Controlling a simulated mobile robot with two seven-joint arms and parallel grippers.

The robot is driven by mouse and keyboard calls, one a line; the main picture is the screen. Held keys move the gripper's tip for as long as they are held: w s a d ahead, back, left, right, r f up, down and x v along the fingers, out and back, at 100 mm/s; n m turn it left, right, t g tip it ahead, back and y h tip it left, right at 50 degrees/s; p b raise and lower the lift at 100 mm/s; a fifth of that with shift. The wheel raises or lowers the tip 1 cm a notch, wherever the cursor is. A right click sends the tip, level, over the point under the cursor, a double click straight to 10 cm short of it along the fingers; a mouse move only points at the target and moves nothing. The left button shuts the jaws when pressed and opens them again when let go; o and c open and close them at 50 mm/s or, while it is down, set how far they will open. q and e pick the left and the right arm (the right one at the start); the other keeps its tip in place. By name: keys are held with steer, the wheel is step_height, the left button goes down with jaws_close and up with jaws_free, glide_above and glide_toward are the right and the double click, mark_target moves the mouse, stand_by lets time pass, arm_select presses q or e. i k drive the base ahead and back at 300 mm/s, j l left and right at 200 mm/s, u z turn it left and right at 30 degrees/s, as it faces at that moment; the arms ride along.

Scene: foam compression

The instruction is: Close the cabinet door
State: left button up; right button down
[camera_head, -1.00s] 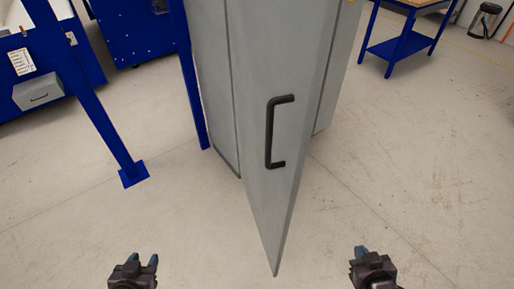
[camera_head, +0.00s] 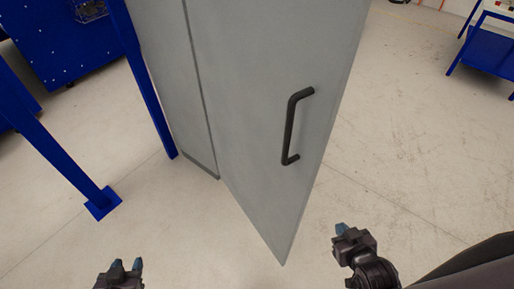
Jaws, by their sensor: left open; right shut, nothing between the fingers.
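The grey cabinet door (camera_head: 255,120) stands swung out, its free edge toward me and to the right. Its black handle (camera_head: 290,127) is on the door face near that edge. The grey cabinet side (camera_head: 172,80) shows to the left behind the door. My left gripper (camera_head: 126,265) is low at the left, open and empty, apart from the door. My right gripper (camera_head: 341,229) is at the lower right, shut and empty, to the right of the door's bottom corner. Neither gripper appears to touch the door. The cabinet's inside is hidden.
A blue metal frame with a post (camera_head: 60,150) and foot stands on the floor at the left. A blue machine (camera_head: 75,40) is behind it. A blue table (camera_head: 487,50) is at the far upper right. The pale floor (camera_head: 410,130) is clear to the right of the door.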

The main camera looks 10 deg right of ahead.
mark_target(274, 75)
steer(key=j+z, duration=0.25)
steer(key=j, duration=0.55)
steer(key=j+z, duration=0.3)
steer(key=j, duration=0.5)
